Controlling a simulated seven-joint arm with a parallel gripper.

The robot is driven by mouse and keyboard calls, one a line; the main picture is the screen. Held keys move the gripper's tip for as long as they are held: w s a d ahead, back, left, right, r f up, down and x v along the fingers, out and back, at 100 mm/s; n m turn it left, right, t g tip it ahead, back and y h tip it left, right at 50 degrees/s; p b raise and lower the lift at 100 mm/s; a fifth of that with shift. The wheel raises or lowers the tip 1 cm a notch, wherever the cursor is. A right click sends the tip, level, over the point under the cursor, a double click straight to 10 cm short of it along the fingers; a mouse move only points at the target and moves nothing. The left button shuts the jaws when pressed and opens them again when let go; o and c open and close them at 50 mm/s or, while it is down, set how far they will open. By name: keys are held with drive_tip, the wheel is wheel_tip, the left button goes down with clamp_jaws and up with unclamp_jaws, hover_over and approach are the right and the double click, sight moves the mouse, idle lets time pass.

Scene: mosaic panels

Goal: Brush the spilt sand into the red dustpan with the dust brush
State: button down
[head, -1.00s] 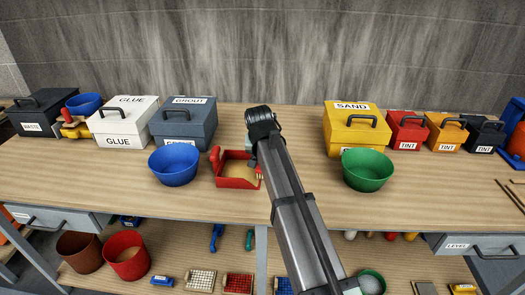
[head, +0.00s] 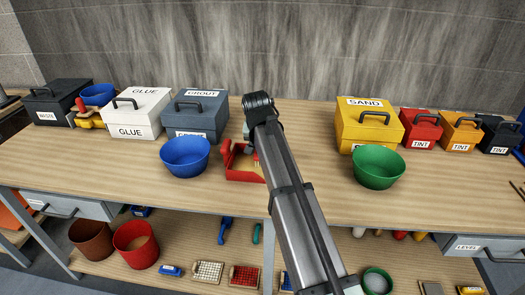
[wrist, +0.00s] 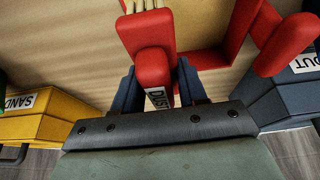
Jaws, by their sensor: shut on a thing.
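My gripper (wrist: 157,86) is shut on the red handle of the dust brush (wrist: 152,62), with one dark blue finger on each side. A label starting "DUST" shows on the handle, and pale bristles show at the top edge of the wrist view. The red dustpan (wrist: 204,62) lies beside the brush, to its right in that view; its handle sticks up further right. In the head view the dustpan (head: 243,176) sits on the bench, partly behind my arm, which also hides most of the brush and gripper. I cannot make out loose sand clearly.
A blue bowl (head: 185,157) stands just left of the dustpan, with the grey grout box (head: 196,118) behind it. A green bowl (head: 377,168) and the yellow sand box (head: 368,128) stand to the right. Bare bench lies between my arm and the green bowl.

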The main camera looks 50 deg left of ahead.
drive_tip(key=shift+r, duration=2.1)
